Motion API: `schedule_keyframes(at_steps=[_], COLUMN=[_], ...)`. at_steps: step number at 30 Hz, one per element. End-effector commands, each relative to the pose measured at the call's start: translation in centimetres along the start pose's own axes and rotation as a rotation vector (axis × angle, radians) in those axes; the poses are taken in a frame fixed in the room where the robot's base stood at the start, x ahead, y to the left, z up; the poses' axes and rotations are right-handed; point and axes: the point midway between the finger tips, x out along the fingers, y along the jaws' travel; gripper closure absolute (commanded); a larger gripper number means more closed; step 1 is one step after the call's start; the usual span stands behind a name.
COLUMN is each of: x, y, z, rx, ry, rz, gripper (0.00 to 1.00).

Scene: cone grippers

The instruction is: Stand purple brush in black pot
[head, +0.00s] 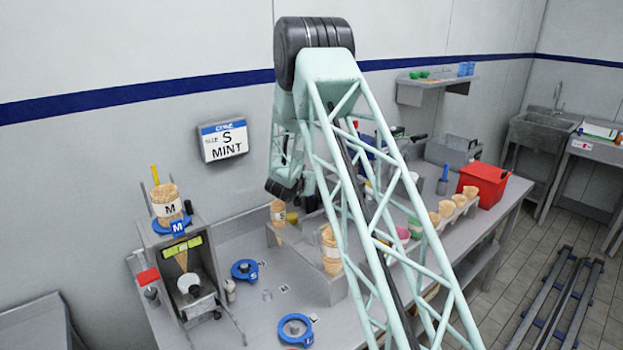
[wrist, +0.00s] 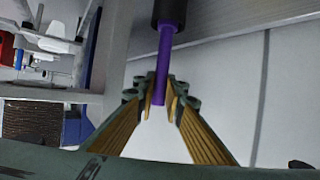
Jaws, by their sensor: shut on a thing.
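In the wrist view my gripper (wrist: 160,98) is shut on the purple brush (wrist: 165,58). The purple shaft runs between the two ribbed fingers, with its plain end at the fingertips and a black part at the top edge of the picture. The rest of the brush is cut off there. In the head view my arm fills the middle and I cannot make out the gripper or the brush. I cannot pick out the black pot with certainty in either view.
A metal bench (head: 255,316) carries a cone stand (head: 190,285) at left, blue rings (head: 295,329), a grey tray with cones (head: 331,252), a row of cones (head: 447,209) and a red bin (head: 484,184). A sign (head: 224,139) reading S MINT hangs on the wall.

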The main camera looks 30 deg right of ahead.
Motion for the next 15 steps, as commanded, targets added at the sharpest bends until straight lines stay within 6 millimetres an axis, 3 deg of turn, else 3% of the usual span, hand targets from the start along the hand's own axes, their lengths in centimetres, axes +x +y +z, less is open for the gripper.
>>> schedule_keyframes(at_steps=[13,14,15], x=[0.07,0.07,0.08], y=[-0.01,0.0,0.0], z=[0.16,0.16,0.16], rx=[0.0,0.0,0.0], ry=[0.001,0.001,0.001], rz=[0.0,0.0,0.0], gripper=[0.99,0.89,0.86])
